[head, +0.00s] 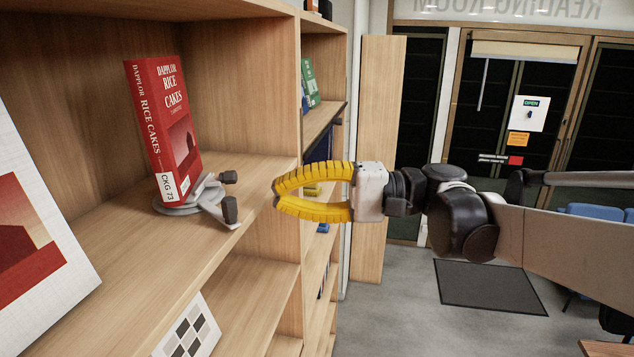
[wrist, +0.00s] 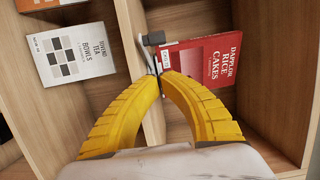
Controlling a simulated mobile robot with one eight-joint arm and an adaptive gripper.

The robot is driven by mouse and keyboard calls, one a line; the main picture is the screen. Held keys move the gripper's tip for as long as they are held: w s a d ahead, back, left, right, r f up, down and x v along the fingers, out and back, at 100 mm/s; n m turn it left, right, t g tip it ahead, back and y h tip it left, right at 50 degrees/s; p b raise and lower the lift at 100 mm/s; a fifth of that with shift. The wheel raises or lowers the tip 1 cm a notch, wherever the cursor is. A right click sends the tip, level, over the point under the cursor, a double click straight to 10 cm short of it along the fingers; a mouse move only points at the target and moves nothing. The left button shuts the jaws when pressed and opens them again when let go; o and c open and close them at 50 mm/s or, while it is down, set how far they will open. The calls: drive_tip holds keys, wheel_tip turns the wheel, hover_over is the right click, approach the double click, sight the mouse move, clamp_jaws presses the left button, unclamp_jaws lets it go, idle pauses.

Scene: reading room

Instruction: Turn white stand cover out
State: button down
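A pale grey-white stand (head: 190,206) with two arms tipped by dark pads sits on the wooden shelf in the head view. A red book titled Rice Cakes (head: 178,135) stands upright on it. Its spine faces left toward the head camera and its front cover is angled right. In the wrist view the book's cover (wrist: 205,60) shows at upper right, with a stand pad (wrist: 153,39) beside it. My gripper (head: 277,192) has yellow fingers whose tips meet, with nothing seen held. It is right of the stand, apart from it in the head view; the fingertips (wrist: 161,76) overlap the stand's arm in the wrist view.
A white-bordered cover with a red picture (head: 32,235) is at the left edge. A Bowls book (head: 187,330) is on the shelf below. An upright divider (head: 286,90) separates the bays. Open floor (head: 400,300) lies at right.

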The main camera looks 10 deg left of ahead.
sight(234, 213)
drive_tip(key=s+a+p, duration=0.1)
drive_tip(key=s+a, duration=0.2)
drive_tip(key=shift+s+a+p, duration=0.3)
drive_tip(key=shift+s+a+m+t+b, duration=0.1)
drive_tip(key=shift+s+a+m+t, duration=0.2)
drive_tip(key=shift+s+t, duration=0.25)
drive_tip(key=shift+s+a+m+t+b, duration=0.1)
drive_tip(key=shift+s+a+m+t, duration=0.2)
drive_tip(key=shift+s, duration=0.5)
drive_tip(key=shift+s+a+m+t+b, duration=0.1)
drive_tip(key=shift+s+a+m+t, duration=0.15)
drive_tip(key=shift+s+t, duration=0.3)
drive_tip(key=shift+w+a, duration=0.1)
drive_tip(key=shift+w, duration=0.1)
